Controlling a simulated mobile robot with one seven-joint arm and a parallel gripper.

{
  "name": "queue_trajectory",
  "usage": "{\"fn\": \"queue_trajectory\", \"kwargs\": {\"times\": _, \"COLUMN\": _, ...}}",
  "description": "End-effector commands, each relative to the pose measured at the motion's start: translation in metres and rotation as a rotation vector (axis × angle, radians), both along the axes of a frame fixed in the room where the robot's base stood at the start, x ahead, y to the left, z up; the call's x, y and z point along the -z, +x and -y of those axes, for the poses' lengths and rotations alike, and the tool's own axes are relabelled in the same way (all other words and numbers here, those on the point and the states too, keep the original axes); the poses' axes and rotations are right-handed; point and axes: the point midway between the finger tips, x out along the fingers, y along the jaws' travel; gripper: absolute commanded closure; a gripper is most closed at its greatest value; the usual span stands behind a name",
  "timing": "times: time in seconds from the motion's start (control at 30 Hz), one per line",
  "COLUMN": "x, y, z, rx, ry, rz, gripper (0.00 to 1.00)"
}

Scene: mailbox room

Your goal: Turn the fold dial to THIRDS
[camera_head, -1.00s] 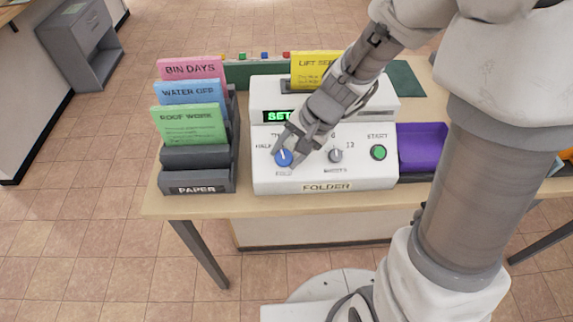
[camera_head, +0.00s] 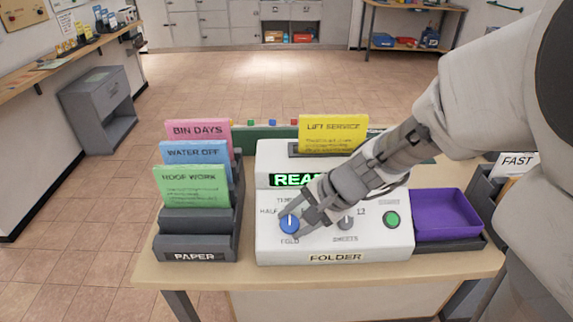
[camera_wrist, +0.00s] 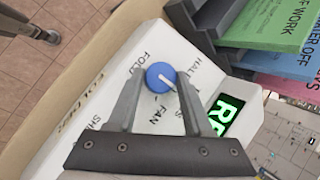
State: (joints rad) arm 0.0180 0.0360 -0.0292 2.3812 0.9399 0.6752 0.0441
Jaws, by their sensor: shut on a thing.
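The blue fold dial (camera_head: 289,224) is at the front left of the white folder machine (camera_head: 390,247). My gripper (camera_head: 297,222) is shut on the dial, with one finger on each side of it. The wrist view shows the blue dial (camera_wrist: 160,77) between both fingertips (camera_wrist: 158,80). Its white pointer line points up toward the partly hidden "TH…" label in the head view, with HALF to the left. In the wrist view it points to the lower right, toward a label ending "DS".
A sheets knob (camera_head: 346,222) and green start button (camera_head: 391,219) are right of the dial. A dark paper rack (camera_head: 197,220) with coloured notices stands left. A purple tray (camera_head: 445,215) is right of the machine. A yellow notice (camera_head: 332,134) stands in the machine's top.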

Motion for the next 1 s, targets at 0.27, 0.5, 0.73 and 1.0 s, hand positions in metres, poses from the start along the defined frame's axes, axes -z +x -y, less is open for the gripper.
{"fn": "queue_trajectory", "kwargs": {"times": 0.27, "x": 0.0, "y": 0.0, "z": 0.0, "rx": -0.001, "ry": 0.0, "rz": 0.001, "gripper": 0.19}}
{"fn": "queue_trajectory", "kwargs": {"times": 0.5, "x": 0.0, "y": 0.0, "z": 0.0, "rx": -0.001, "ry": 0.0, "rz": 0.0, "gripper": 0.19}}
{"fn": "queue_trajectory", "kwargs": {"times": 0.73, "x": -0.017, "y": -0.003, "z": 0.008, "rx": 0.0, "ry": 0.0, "rz": 0.005, "gripper": 0.19}}
{"fn": "queue_trajectory", "kwargs": {"times": 1.0, "x": -0.07, "y": -0.019, "z": 0.039, "rx": 0.002, "ry": 0.0, "rz": 0.007, "gripper": 0.19}}
